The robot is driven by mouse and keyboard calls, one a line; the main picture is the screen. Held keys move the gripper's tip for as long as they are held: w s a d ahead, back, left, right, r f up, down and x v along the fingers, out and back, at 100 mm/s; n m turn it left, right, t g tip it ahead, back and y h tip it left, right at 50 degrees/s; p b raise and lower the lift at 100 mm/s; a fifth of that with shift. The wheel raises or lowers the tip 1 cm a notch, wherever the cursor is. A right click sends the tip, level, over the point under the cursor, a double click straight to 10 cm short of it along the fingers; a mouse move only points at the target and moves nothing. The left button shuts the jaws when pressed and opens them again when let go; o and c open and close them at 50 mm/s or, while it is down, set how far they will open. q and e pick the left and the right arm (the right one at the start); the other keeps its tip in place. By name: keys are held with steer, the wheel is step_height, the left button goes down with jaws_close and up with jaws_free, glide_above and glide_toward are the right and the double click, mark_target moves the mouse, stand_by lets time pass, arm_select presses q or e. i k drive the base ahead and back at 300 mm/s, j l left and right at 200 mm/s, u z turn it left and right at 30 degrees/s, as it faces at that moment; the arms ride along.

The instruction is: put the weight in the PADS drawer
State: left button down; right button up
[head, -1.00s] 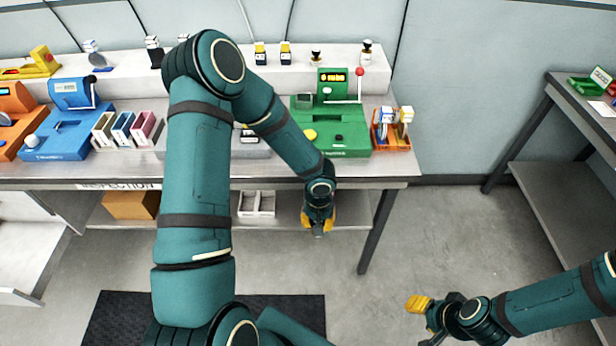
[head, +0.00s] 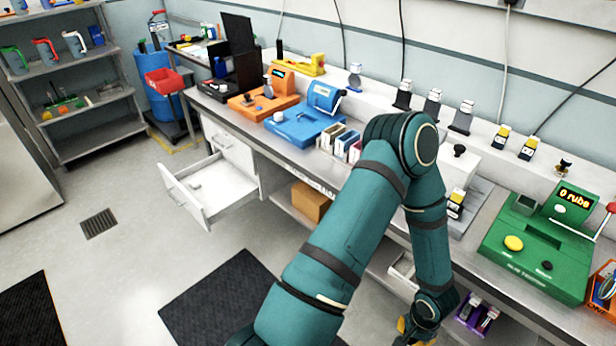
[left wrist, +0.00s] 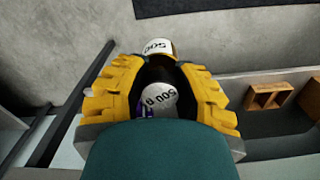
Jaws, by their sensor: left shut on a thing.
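My left gripper (head: 418,332) hangs low in front of the bench at the bottom of the head view. In the left wrist view its yellow fingers (left wrist: 158,95) are shut on the weight (left wrist: 157,99), a metallic piece marked 500 g. The weight's top end shows beyond the fingers; in the head view I cannot make it out. A white drawer (head: 173,187) stands pulled open under the bench at the left, with a small pale item in it. No PADS label is readable. My right gripper is out of view.
The bench (head: 348,182) carries an orange device (head: 262,103), a blue device (head: 305,128) and a green device (head: 535,255). A brown box (head: 311,201) sits on the shelf below. Dark mats (head: 222,295) lie on open floor before the drawer.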

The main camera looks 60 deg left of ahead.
mark_target(212, 203)
steer(key=j+u, duration=0.75)
steer(key=i+j+u, duration=0.2)
steer(key=j+u, duration=0.2)
steer(key=j, duration=0.25)
steer(key=i+j, duration=0.15)
steer(key=j, duration=0.25)
steer(key=i+j, duration=0.15)
steer(key=j, duration=0.25)
steer(key=i+j+u, duration=0.1)
steer(key=j, duration=0.3)
steer(key=i+j, duration=0.2)
steer(key=j, duration=0.15)
